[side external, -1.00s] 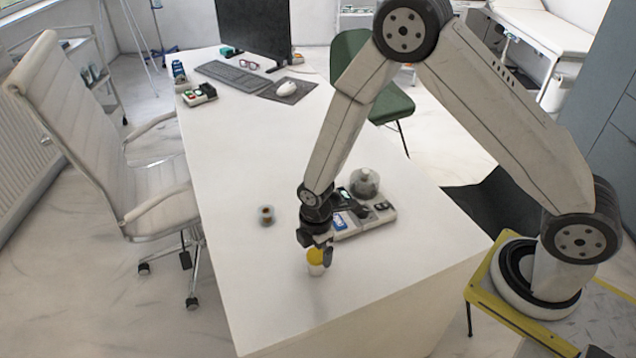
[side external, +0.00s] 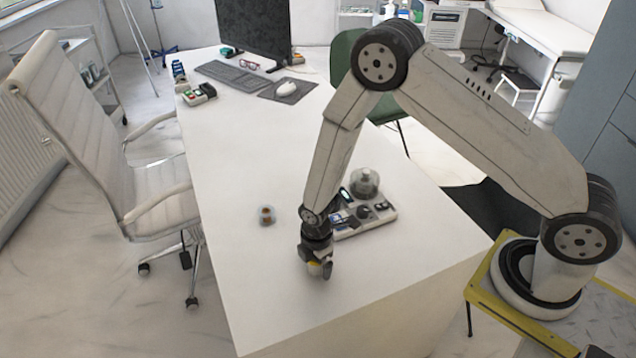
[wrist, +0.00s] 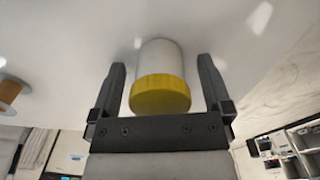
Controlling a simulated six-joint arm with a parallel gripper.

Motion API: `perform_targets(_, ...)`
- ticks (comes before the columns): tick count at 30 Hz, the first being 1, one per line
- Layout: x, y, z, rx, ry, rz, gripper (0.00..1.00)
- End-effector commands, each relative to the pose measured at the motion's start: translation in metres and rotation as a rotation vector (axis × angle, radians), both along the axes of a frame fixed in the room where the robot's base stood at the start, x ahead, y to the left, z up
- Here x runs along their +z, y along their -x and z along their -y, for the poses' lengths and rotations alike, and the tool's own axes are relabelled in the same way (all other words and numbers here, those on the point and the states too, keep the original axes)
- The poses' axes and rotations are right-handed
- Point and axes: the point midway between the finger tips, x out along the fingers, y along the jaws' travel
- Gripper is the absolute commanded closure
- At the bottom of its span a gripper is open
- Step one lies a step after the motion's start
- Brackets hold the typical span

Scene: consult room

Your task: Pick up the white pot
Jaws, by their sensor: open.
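The white pot (wrist: 159,58) with a yellow lid (wrist: 160,96) stands on the white desk. In the wrist view it sits between the two fingers of my gripper (wrist: 160,85), with a gap on each side. The fingers are open and point toward the desk. In the side view my gripper (side external: 319,268) is low over the desk near its front end and hides most of the pot; only a bit of yellow shows there.
A tray (side external: 378,222) with several devices stands just behind and right of my gripper. Keyboard (side external: 229,75) and monitor (side external: 254,32) are far back. The desk's left front is clear.

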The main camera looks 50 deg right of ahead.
Motion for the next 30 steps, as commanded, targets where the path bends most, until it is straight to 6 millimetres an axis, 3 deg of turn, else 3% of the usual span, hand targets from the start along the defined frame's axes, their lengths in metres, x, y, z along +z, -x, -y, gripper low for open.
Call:
perform_targets(13, 0.0001, 0.0, -0.0001, 0.0, 0.0, 0.0, 0.0)
perform_targets(14, 0.0001, 0.0, -0.0001, 0.0, 0.0, 0.0, 0.03)
perform_targets(22, 0.0001, 0.0, -0.0001, 0.0, 0.0, 0.0, 0.89)
perform_targets(30, 0.0005, -0.0001, -0.0001, 0.0, 0.0, 0.0, 0.92)
